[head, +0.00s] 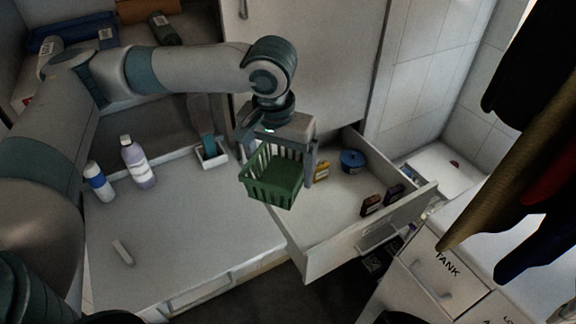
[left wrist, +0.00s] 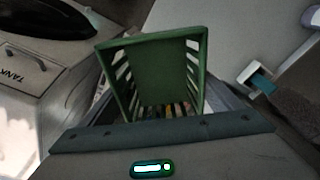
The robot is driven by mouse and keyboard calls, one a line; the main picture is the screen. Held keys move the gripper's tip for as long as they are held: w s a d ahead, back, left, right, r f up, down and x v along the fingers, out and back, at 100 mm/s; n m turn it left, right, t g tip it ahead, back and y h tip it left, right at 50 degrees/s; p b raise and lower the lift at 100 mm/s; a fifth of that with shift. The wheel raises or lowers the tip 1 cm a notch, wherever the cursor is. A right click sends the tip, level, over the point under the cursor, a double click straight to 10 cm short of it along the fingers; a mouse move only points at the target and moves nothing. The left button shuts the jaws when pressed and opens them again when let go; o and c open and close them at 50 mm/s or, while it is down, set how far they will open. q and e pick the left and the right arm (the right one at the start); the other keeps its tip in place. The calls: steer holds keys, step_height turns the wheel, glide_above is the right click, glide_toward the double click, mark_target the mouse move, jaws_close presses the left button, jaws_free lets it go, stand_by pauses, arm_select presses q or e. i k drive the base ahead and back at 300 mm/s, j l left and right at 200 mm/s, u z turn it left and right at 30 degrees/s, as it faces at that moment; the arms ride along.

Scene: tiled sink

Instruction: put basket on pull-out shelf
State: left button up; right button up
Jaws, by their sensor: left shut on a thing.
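A green slatted basket (head: 274,176) hangs from my left gripper (head: 283,150) in the head view. The gripper is shut on it, and the basket is tilted. It is above the left part of the pulled-out shelf (head: 322,218), a white drawer-like tray with raised walls. In the left wrist view the basket (left wrist: 160,72) fills the middle, just past the gripper body. I cannot tell its exact height over the shelf. My right gripper is not in view.
Inside the shelf are a blue round tin (head: 352,160), a yellow box (head: 321,171) and two dark small boxes (head: 371,205). Bottles (head: 138,162) and a small white tray (head: 211,153) stand on the counter at left. Clothes hang at right. The shelf's middle is bare.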

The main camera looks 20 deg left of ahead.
mark_target(220, 230)
steer(key=k+l+u, duration=0.2)
steer(key=l, duration=0.35)
steer(key=k+l+u, duration=0.25)
steer(key=k+l, duration=0.15)
steer(key=k+l+u, duration=0.2)
steer(key=k+l, duration=0.15)
steer(key=l, duration=0.2)
steer(key=i, duration=0.45)
